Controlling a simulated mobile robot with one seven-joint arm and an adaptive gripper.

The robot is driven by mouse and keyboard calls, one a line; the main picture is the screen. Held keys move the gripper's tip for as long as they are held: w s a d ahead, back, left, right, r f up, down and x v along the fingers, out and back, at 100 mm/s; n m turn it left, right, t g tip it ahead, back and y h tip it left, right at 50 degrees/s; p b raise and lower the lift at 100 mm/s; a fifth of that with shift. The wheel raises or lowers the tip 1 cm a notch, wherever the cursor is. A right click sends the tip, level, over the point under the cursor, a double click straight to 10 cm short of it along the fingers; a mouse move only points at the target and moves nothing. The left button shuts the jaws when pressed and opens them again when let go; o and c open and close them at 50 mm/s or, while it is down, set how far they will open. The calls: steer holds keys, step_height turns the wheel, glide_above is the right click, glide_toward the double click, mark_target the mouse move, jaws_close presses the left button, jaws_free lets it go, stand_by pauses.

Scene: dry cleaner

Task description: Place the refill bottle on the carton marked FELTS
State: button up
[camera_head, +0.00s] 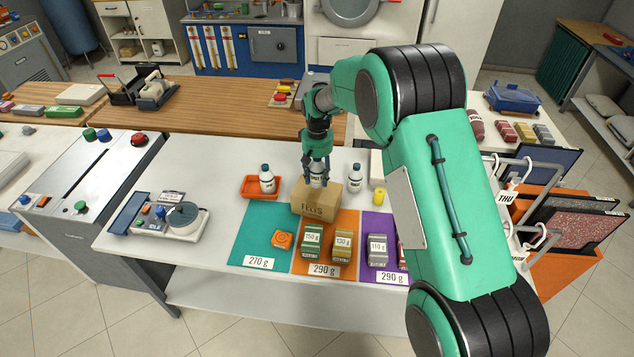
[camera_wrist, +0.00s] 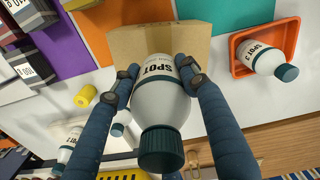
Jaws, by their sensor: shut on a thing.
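A white bottle (camera_head: 318,180) with a dark green cap is in my gripper (camera_head: 317,170). In the wrist view its label reads SPOT, and my gripper (camera_wrist: 158,72) is shut with one finger on each side of the bottle (camera_wrist: 159,101). The brown carton (camera_head: 315,208) stands at the back of the coloured mats; its printed word is hard to read but looks like FELTS. The carton (camera_wrist: 160,42) also shows in the wrist view, beyond the bottle's base. The bottle is upright over the carton's top; I cannot tell whether they touch.
A similar bottle (camera_head: 267,181) sits in an orange tray (camera_head: 249,190) left of the carton. Another bottle (camera_head: 355,178) and a yellow cylinder (camera_head: 378,197) stand to the right. Several labelled blocks and an orange object (camera_head: 281,240) lie on the mats in front. A scale-like device (camera_head: 160,214) stands left.

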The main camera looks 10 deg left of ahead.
steer(key=shift+w+f+b, duration=0.15)
steer(key=shift+f+b, duration=0.15)
steer(key=shift+f, duration=1.5)
steer(key=o, duration=1.4)
steer(key=shift+f, duration=0.15)
step_height(320, 180, up, 12)
steer(key=shift+r+p, duration=0.15)
steer(key=shift+p, duration=0.6)
